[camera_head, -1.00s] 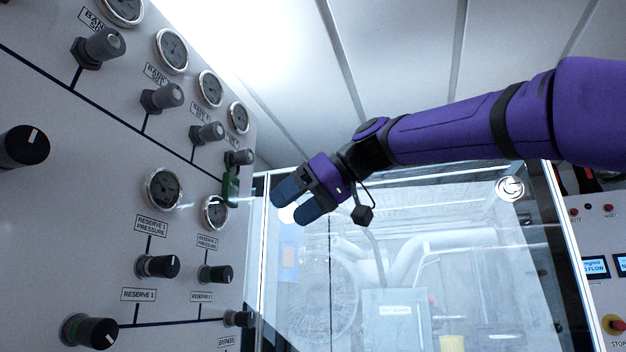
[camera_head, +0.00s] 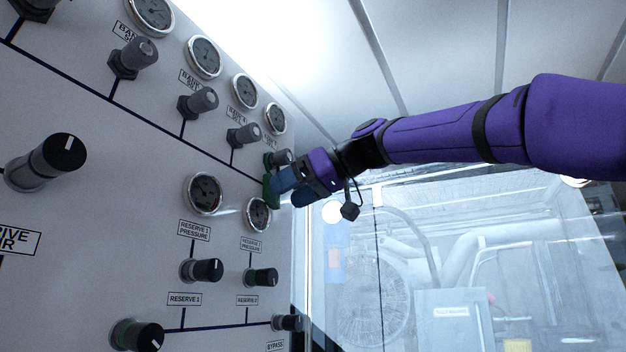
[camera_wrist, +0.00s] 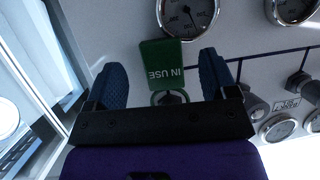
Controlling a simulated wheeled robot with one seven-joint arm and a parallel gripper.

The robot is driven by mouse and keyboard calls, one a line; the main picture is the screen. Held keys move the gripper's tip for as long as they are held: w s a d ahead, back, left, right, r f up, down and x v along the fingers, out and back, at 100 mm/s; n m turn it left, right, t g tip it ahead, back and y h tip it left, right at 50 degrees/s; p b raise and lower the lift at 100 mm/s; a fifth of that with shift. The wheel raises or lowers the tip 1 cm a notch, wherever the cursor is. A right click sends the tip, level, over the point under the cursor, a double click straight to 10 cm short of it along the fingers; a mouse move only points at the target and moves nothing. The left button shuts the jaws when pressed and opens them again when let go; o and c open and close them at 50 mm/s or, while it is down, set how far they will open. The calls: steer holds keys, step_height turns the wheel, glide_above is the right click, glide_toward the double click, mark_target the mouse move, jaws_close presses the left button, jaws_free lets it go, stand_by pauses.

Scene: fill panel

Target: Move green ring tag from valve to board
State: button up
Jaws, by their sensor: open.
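The green tag (camera_wrist: 162,64), marked "IN USE", shows in the wrist view between my fingers, with its ring around or in front of a valve knob at its lower end. In the head view the green tag (camera_head: 269,187) hangs below the valve (camera_head: 279,159) at the far right of the upper row, partly hidden by my fingers. My gripper (camera_head: 287,192) is open at the tag; in the wrist view its blue fingers (camera_wrist: 167,80) stand on either side with gaps. I cannot make out a tag board in these frames.
The panel carries gauges (camera_head: 204,193) and several black knobs (camera_head: 203,270) below and left of my gripper. A pressure gauge (camera_head: 258,215) sits close under the tag. A glass pane (camera_head: 400,260) stands to the right, with free space before it.

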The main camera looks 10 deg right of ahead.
steer(key=shift+x, duration=1.15)
steer(key=shift+c, duration=0.3)
steer(key=c, duration=0.9)
steer(key=shift+c, duration=0.2)
steer(key=shift+r, duration=0.25)
steer(key=shift+r, duration=0.25)
steer(key=s+d, duration=0.3)
steer(key=d, duration=0.3)
steer(key=shift+s, duration=0.3)
